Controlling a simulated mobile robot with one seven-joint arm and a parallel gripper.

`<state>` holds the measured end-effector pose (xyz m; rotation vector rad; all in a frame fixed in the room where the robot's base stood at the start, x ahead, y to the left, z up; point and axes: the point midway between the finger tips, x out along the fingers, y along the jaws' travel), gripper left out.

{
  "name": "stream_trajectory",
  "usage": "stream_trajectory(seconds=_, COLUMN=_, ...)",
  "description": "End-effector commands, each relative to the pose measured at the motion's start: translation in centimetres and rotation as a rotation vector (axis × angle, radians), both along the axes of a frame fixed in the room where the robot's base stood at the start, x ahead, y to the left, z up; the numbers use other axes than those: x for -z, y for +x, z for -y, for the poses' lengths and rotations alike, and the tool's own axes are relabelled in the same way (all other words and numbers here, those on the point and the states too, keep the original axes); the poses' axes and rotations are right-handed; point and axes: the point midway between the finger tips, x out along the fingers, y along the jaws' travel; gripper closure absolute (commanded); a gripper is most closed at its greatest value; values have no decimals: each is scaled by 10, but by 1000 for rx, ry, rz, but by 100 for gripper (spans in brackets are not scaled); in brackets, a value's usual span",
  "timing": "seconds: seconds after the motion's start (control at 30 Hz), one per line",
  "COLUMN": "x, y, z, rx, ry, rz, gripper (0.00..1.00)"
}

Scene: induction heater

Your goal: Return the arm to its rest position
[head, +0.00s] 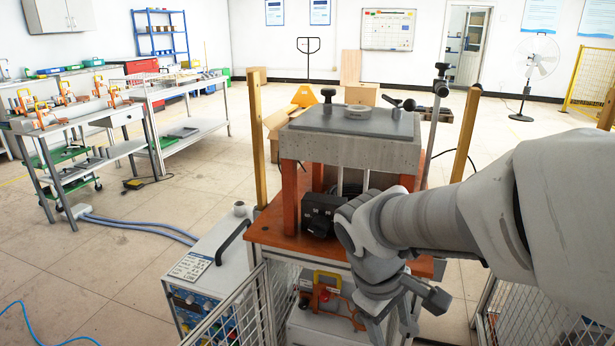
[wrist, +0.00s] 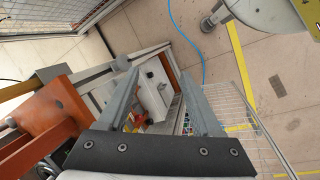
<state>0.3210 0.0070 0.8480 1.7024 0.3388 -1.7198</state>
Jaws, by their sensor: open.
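My gripper (head: 396,318) hangs at the end of my pale grey arm in the head view, in front of the orange workbench (head: 290,236) and below its top. In the wrist view my gripper (wrist: 160,76) has its two grey fingers spread wide apart with nothing between them. Beyond them lies a pale box-shaped unit (wrist: 150,92) on a lower level. The induction heater rig stands on the bench: a grey slab top (head: 354,122) with a pale ring (head: 358,112) on it. My arm hides the right part of the bench.
A dark block (head: 322,214) sits on the bench close to my wrist. Wire mesh guards (head: 232,318) and wooden posts (head: 259,140) stand around the bench. A power unit (head: 205,270) is at the left. Open tiled floor (head: 120,260) lies further left.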

Motion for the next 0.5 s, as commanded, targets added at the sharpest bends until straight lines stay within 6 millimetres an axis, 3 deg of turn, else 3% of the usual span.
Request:
stream_trajectory(seconds=0.2, x=-37, y=-29, z=8, rx=241, ry=178, rz=183, gripper=34)
stream_trajectory(seconds=0.5, x=-72, y=-64, z=9, rx=505, ry=390, rz=401, gripper=34)
